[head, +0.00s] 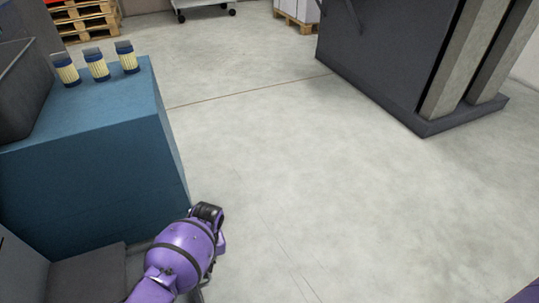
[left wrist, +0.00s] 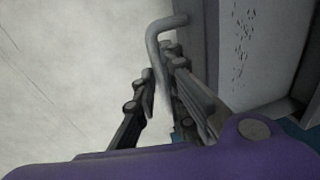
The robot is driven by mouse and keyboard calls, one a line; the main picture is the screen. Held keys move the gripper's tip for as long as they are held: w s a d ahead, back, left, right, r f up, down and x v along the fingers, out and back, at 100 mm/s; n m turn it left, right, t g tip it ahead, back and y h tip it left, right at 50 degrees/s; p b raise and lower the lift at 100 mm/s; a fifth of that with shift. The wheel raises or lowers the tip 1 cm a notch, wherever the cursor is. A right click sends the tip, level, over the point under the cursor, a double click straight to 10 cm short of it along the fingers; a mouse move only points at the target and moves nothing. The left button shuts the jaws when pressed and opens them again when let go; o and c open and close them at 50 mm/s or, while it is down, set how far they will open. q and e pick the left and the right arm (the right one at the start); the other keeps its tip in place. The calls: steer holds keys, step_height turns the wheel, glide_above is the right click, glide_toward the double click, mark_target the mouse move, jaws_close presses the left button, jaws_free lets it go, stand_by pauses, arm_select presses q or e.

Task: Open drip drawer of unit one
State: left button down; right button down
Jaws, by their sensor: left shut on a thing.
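A grey bent bar handle (left wrist: 158,45) stands out beside a grey unit face (left wrist: 245,50) in the left wrist view. My left gripper (left wrist: 157,80) is shut on this handle, with one dark finger on each side of it. In the head view my purple left arm reaches in at the bottom, beside a grey unit (head: 88,275) at the lower left. My arm hides the handle and fingertips there. I cannot tell how far any drawer stands out. My right gripper is not in view.
A large dark machine (head: 385,55) stands at the upper right. Pallets (head: 85,20) lie at the back. The middle floor is clear.

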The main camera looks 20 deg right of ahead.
arm_select(q)
steer(key=shift+s, duration=0.15)
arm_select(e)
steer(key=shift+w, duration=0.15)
arm_select(q)
steer(key=c, duration=1.9)
jaws_free()
steer(key=shift+o, duration=0.2)
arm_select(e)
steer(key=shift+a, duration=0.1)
arm_select(q)
steer(key=shift+r, duration=0.15)
step_height(320, 180, up, 12)
steer(key=d, duration=0.2)
steer(key=shift+f, duration=0.25)
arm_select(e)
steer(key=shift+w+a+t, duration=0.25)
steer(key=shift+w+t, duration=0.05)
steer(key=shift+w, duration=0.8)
arm_select(q)
steer(key=shift+d, duration=0.1)
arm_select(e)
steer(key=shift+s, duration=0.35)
